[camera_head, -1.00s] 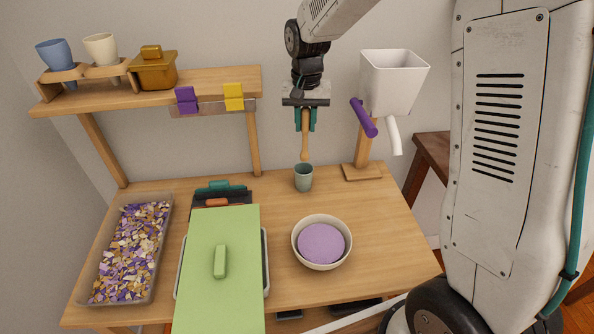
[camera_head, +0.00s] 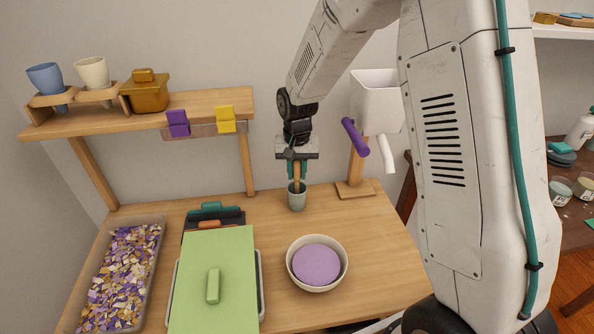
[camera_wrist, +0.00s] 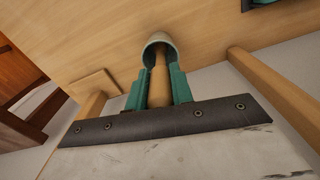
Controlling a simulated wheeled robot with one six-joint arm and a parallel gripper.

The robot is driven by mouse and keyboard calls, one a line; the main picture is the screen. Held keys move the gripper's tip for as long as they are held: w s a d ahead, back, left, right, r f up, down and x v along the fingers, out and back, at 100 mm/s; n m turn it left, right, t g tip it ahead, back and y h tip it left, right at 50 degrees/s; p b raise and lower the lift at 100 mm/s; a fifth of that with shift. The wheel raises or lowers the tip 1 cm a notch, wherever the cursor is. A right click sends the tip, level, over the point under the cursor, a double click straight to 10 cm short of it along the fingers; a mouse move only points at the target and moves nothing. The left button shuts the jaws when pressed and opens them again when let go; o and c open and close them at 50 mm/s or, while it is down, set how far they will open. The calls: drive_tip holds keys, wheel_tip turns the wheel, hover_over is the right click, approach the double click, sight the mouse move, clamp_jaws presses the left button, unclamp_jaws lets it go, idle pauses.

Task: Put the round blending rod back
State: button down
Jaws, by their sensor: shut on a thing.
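The round blending rod (camera_head: 297,174) is a wooden stick held upright, pointing down. My gripper (camera_head: 297,168) is shut on it near its upper part. The rod's lower end is inside the small grey-green cup (camera_head: 297,202), hidden by the cup's wall; I cannot tell whether it touches the bottom. In the wrist view, the rod (camera_wrist: 159,84) runs between the teal fingers of my gripper (camera_wrist: 158,90) into the mouth of the cup (camera_wrist: 158,42). The cup stands upright on the table's back part.
A bowl with a purple disc (camera_head: 316,265) stands in front of the cup. A green board (camera_head: 220,255) and a tray of coloured chips (camera_head: 120,275) lie left. A white hopper on a wooden stand (camera_head: 358,189) is close right. A shelf (camera_head: 150,115) rises behind left.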

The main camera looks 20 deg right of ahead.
drive_tip(key=c, duration=1.2)
unclamp_jaws()
drive_tip(key=shift+f, duration=0.1)
wheel_tip(320, 180, up, 12)
drive_tip(key=shift+f, duration=0.1)
drive_tip(key=shift+s+r, duration=0.15)
drive_tip(key=shift+r, duration=0.25)
drive_tip(key=s+d+r+n, duration=0.1)
drive_tip(key=s+r, duration=0.2)
drive_tip(key=s, duration=0.8)
drive_tip(key=s+d+r+n, duration=0.1)
drive_tip(key=s+r, duration=0.2)
drive_tip(key=s, duration=0.8)
drive_tip(key=s+d+r+n+t, duration=0.1)
drive_tip(key=s+r+n, duration=0.1)
drive_tip(key=s, duration=0.9)
drive_tip(key=shift+s+r, duration=0.3)
drive_tip(key=shift+r, duration=0.3)
